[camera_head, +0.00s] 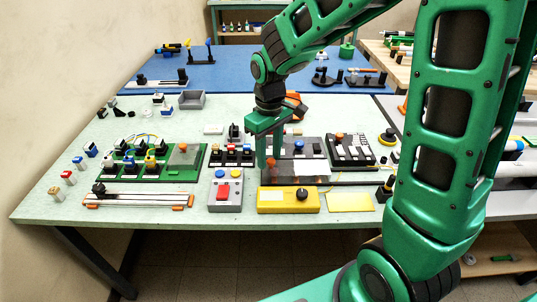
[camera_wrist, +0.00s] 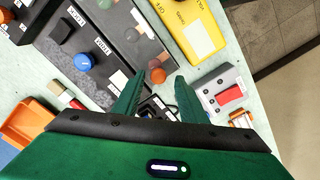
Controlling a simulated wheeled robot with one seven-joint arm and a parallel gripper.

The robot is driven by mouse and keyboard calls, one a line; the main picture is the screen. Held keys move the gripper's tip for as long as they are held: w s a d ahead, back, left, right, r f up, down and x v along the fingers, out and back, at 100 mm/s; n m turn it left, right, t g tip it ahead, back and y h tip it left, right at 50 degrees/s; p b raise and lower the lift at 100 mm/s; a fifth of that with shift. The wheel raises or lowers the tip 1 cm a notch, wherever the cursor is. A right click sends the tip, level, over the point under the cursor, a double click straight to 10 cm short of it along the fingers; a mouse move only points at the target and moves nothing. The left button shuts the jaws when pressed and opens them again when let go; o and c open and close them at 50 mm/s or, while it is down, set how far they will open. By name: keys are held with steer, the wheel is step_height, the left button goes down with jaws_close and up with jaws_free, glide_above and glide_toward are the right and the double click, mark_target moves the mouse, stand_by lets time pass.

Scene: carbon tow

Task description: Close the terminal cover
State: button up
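My gripper (camera_head: 269,160) points down over the middle of the bench, its two fingers apart. In the wrist view the fingertips (camera_wrist: 161,76) stand on either side of a small orange knob (camera_wrist: 157,75), with no clear contact. The knob seems to sit at the end of a dark, see-through panel (camera_wrist: 150,48), which looks like the terminal cover. I cannot tell the cover's exact tilt.
A yellow meter box (camera_head: 270,205) and a grey box with a red switch (camera_head: 222,191) stand in front. A green board (camera_head: 195,172) lies left, a black terminal board (camera_head: 350,150) right. A blue knob (camera_wrist: 84,61) stands up beside the panel.

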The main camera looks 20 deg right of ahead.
step_height(320, 180, up, 10)
steer(key=shift+r, duration=0.15)
stand_by(0.3)
steer(key=shift+w, duration=0.1)
steer(key=s+d+m, duration=0.5)
steer(key=s+d, duration=0.4)
steer(key=d, duration=0.3)
steer(key=s+d+f+m, duration=0.1)
steer(key=s+d+m, duration=0.2)
steer(key=s, duration=0.5)
steer(key=s+d+f+m, duration=0.2)
steer(key=s+d+m, duration=0.1)
steer(key=s, duration=0.4)
steer(key=shift+s+d, duration=0.35)
steer(key=shift+d, duration=0.5)
steer(key=shift+w+f, duration=0.25)
steer(key=shift+w, duration=0.4)
